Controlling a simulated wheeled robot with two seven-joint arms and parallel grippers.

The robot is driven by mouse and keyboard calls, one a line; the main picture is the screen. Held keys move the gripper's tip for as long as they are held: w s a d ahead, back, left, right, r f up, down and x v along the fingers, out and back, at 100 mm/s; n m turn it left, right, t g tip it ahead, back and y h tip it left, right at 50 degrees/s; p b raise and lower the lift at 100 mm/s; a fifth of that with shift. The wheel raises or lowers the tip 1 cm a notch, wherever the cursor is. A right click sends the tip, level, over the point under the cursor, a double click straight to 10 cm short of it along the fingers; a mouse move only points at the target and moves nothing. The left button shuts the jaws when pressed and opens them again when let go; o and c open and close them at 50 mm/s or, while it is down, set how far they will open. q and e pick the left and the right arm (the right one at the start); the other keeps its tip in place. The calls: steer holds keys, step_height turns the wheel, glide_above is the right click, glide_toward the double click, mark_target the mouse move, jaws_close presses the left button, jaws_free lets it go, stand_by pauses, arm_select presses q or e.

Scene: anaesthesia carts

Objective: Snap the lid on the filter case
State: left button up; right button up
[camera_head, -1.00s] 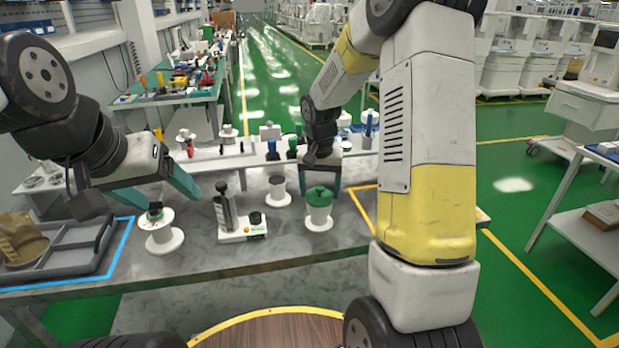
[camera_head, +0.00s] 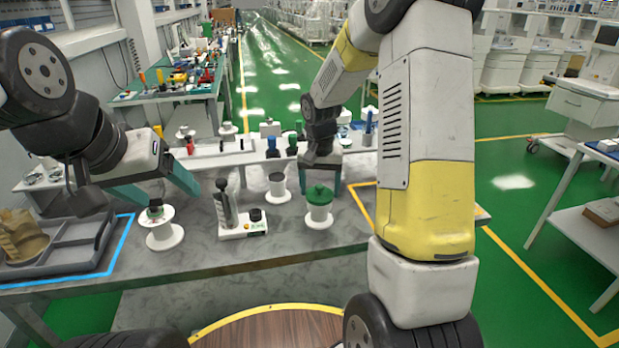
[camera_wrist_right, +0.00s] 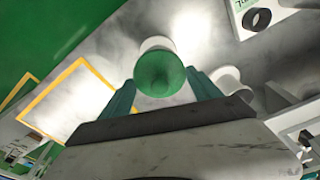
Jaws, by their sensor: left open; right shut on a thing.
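The filter case (camera_head: 319,217) is a white cup on a round white foot, standing on the grey table. The green lid (camera_head: 318,193) with a small knob sits on top of it; whether it is snapped down I cannot tell. My right gripper (camera_head: 320,186) is at the lid, one finger on each side. In the right wrist view the lid (camera_wrist_right: 160,74) lies between the teal fingertips, with part of the white case behind it.
A white base with a dark upright handle (camera_head: 227,208) stands between the grippers. A white stand with a grey top (camera_head: 277,188) is left of the case. A grey tray (camera_head: 75,250) lies far left. A white shelf with bottles runs behind.

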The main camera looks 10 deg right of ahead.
steer(key=shift+f, duration=0.4)
steer(key=o, duration=1.4)
steer(key=shift+r, duration=0.1)
steer(key=r, duration=0.7)
steer(key=shift+s+a, duration=0.15)
steer(key=shift+s, duration=0.25)
steer(key=shift+r, duration=0.3)
